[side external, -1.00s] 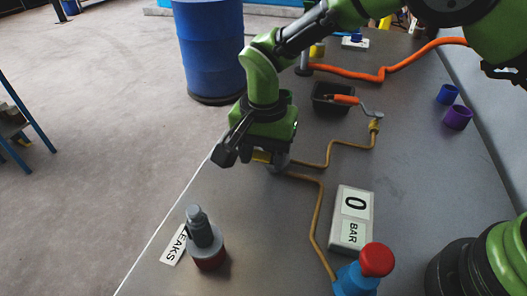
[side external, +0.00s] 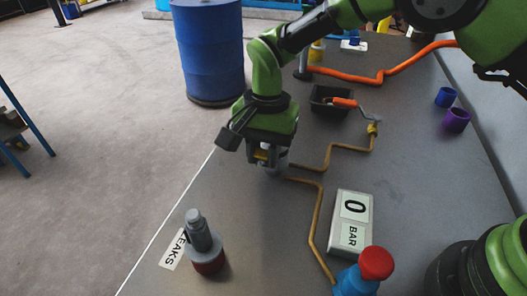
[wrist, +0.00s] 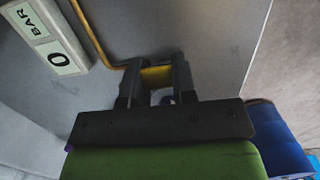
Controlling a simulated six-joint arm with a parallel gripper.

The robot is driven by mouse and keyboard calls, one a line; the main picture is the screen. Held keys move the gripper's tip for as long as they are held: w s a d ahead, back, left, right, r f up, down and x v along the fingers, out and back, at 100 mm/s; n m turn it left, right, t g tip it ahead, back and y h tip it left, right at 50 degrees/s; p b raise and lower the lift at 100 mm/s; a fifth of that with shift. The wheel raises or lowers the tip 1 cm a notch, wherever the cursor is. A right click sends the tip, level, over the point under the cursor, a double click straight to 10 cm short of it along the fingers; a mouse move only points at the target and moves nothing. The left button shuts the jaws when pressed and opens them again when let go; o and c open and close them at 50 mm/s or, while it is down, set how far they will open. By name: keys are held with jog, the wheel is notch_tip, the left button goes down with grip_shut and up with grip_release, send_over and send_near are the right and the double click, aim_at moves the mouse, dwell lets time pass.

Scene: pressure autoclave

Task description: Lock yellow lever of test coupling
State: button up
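The yellow lever (side external: 261,155) shows as a small patch under my gripper in the side view. In the wrist view the yellow lever (wrist: 157,76) spans the gap between my two dark fingers. My gripper (wrist: 156,84) has its fingers apart, one on each side of the yellow; I cannot tell whether they press on it. The grey test coupling (side external: 273,168) stands on the bench below my gripper, at the end of the brass pipe, and is mostly hidden by it. The lever's exact angle cannot be made out.
The brass pipe (side external: 319,203) runs past a gauge reading 0 BAR (side external: 351,222) to a blue valve with a red knob (side external: 376,262). A grey and dark red fitting (side external: 206,247) stands by the LEAKS label (side external: 173,250). A black bin (side external: 326,101) is behind.

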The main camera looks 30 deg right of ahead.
aim_at(263, 149)
jog(key=o, duration=0.4)
jog(key=shift+o, duration=0.2)
notch_tip(263, 149, up, 10)
jog(key=d, duration=0.1)
jog(key=shift+w, duration=0.45)
jog(key=shift+f, duration=0.1)
jog(key=shift+s+a+r+t+h, duration=0.5)
jog(key=shift+s+a+r, duration=0.05)
jog(key=shift+a+r, duration=0.05)
notch_tip(263, 149, down, 10)
